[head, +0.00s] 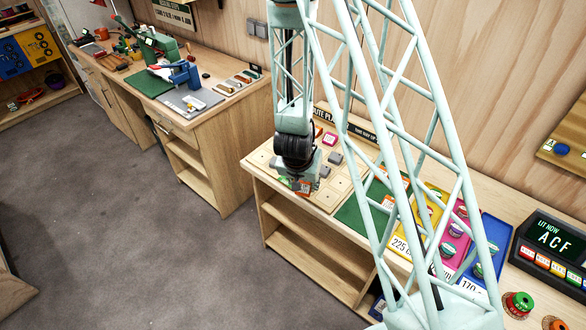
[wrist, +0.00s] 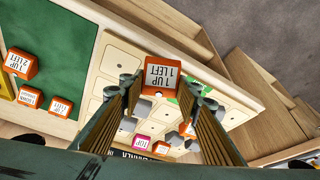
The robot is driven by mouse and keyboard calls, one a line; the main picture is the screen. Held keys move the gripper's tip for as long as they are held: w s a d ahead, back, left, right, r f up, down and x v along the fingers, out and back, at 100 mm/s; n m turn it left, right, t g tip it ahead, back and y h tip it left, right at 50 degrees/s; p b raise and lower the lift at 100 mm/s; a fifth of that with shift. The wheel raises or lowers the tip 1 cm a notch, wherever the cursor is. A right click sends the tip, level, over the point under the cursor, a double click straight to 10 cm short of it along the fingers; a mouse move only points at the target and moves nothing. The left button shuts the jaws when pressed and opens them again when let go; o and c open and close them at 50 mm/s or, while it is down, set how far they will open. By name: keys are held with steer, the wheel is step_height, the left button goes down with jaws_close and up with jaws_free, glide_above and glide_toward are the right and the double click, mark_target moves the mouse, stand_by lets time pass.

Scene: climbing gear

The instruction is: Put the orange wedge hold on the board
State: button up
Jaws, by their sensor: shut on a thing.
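An orange hold (wrist: 162,76) with a white label reading "1 UP 1 LEFT" sits between my fingertips in the wrist view. My gripper (wrist: 161,92) is shut on it; its exact wedge shape is hard to tell. In the head view my gripper (head: 299,184) points down over the near left part of the board, with a bit of orange showing below it. The board (head: 333,196) is pale wood with square pads, and also shows in the wrist view (wrist: 117,58). Whether the hold touches the board is unclear.
Grey blocks (head: 335,157) and a pink labelled block (head: 329,138) stand on the board. A green mat (head: 351,219) with other orange labelled pieces (wrist: 22,62) lies beside it. Yellow, pink and blue (head: 493,232) trays are farther right. My arm hides part of the bench.

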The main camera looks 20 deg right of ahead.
steer(key=w+p, duration=0.1)
steer(key=w, duration=0.3)
steer(key=w+p, duration=0.1)
steer(key=w, duration=0.3)
steer(key=w+a+f+p, duration=0.1)
steer(key=w, duration=0.3)
steer(key=shift+w+p, duration=0.15)
steer(key=shift+p, duration=0.25)
steer(key=shift+f, duration=0.1)
steer(key=shift+f, duration=0.1)
steer(key=shift+f, duration=1.6)
steer(key=shift+f, duration=0.2)
steer(key=o, duration=0.6)
steer(key=shift+c, duration=0.2)
steer(key=shift+r, duration=0.2)
